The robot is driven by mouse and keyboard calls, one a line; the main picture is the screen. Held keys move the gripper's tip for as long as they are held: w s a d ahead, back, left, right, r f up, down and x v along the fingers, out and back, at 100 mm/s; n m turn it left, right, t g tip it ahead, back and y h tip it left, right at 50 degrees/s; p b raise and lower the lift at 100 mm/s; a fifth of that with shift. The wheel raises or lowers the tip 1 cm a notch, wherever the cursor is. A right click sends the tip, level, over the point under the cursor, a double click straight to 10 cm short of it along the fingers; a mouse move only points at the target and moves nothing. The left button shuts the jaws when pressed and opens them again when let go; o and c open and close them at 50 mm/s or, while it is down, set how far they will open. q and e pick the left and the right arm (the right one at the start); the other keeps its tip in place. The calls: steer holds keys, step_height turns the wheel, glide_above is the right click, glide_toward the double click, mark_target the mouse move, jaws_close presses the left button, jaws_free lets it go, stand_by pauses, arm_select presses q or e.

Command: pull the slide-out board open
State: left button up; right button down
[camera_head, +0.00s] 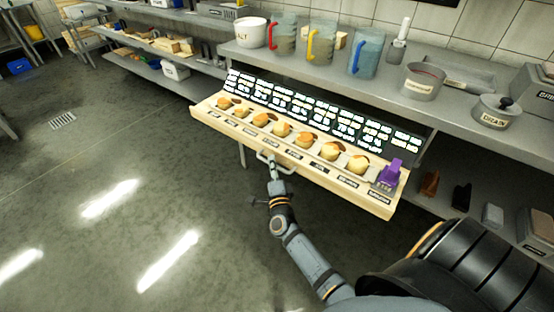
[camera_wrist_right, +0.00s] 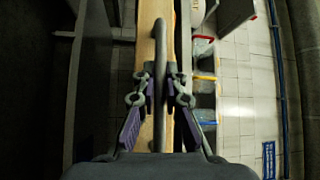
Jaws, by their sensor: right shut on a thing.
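The slide-out board (camera_head: 235,133) is a long pale wooden board under the counter's edge. It sticks out in front of the counter and bears a row of several small cheese wheels (camera_head: 281,129) with labels along its front. A metal bar handle (camera_head: 262,157) sits on its front face. My right gripper (camera_head: 271,164) is at this handle. In the right wrist view the handle (camera_wrist_right: 160,62) runs between the two fingers of the gripper (camera_wrist_right: 160,98), which is shut on it, with the board's wooden edge (camera_wrist_right: 146,42) just behind. My left gripper is not in view.
A dark panel of white writing (camera_head: 320,108) stands behind the cheeses. A purple object (camera_head: 391,174) stands at the board's right end. The counter (camera_head: 300,68) above holds jugs and pots. A lower shelf lies right. Open floor (camera_head: 120,200) spreads in front and left.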

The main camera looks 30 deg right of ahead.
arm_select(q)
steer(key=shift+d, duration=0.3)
arm_select(e)
steer(key=shift+s+a+f, duration=0.1)
steer(key=shift+s+a, duration=0.15)
steer(key=shift+a, duration=0.3)
steer(key=shift+s+a+f, duration=0.1)
steer(key=shift+s+a, duration=0.15)
steer(key=shift+a, duration=0.3)
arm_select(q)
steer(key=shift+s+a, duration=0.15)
arm_select(e)
steer(key=c, duration=1.4)
jaws_free()
steer(key=shift+r, duration=0.15)
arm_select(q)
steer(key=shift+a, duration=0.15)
arm_select(e)
steer(key=v, duration=0.7)
steer(key=shift+s, duration=0.2)
steer(key=shift+a, duration=0.1)
